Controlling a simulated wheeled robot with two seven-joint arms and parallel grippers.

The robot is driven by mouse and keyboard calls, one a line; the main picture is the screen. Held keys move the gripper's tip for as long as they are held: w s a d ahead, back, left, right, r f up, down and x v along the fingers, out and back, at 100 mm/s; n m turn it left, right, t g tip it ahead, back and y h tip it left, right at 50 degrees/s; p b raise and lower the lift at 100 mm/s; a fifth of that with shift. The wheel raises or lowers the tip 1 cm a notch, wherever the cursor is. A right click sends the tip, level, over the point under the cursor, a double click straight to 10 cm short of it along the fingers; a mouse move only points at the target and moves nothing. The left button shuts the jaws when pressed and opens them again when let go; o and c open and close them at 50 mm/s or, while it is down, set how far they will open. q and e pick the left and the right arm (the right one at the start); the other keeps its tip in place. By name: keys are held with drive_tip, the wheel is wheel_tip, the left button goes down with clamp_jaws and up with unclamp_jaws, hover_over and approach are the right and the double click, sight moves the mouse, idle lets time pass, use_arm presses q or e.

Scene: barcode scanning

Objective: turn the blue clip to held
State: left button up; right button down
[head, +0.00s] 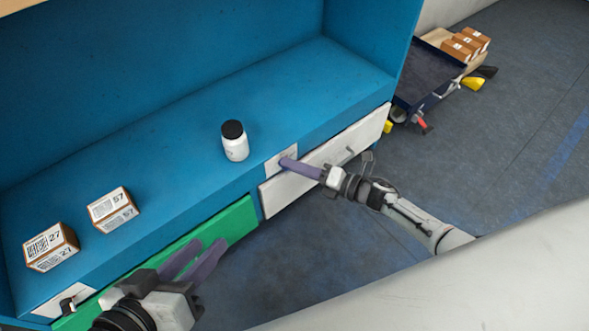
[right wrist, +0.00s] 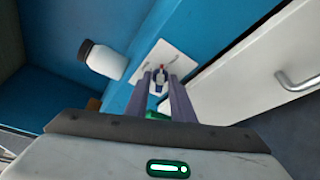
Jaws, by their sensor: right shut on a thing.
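I cannot make out a part that is clearly a blue clip. A white plate (head: 272,160) is set on the front edge of the blue shelf; it also shows in the right wrist view (right wrist: 181,50). A small lever with a red tip (right wrist: 161,69) stands on this plate. My right gripper (head: 287,161) reaches the plate, and its purple fingers (right wrist: 162,75) are shut on the small lever, which they partly hide. My left gripper (head: 207,243) is open and empty in front of the green drawer front.
A white bottle with a black lid (head: 235,141) stands on the blue shelf (head: 170,150) near the plate. Two labelled boxes (head: 113,210) (head: 51,247) stand further left. A second plate with a dark lever (head: 66,303) is at lower left. A white drawer (head: 330,158) adjoins my right gripper.

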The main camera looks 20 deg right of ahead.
use_arm(q)
drive_tip(key=shift+d+r, duration=0.1)
drive_tip(key=shift+r, duration=0.2)
use_arm(e)
drive_tip(key=shift+f+m+t+y, duration=0.15)
drive_tip(key=shift+m+y, duration=0.3)
drive_tip(key=shift+m, duration=0.45)
drive_tip(key=shift+f+m+t+y, duration=0.15)
drive_tip(key=shift+m+y, duration=0.3)
drive_tip(key=shift+m, duration=0.45)
use_arm(q)
drive_tip(key=shift+w, duration=0.1)
use_arm(e)
drive_tip(key=shift+f+m, duration=0.1)
drive_tip(key=shift+m, duration=0.4)
drive_tip(key=c, duration=1.8)
unclamp_jaws()
drive_tip(key=shift+c, duration=0.2)
drive_tip(key=shift+t, duration=0.3)
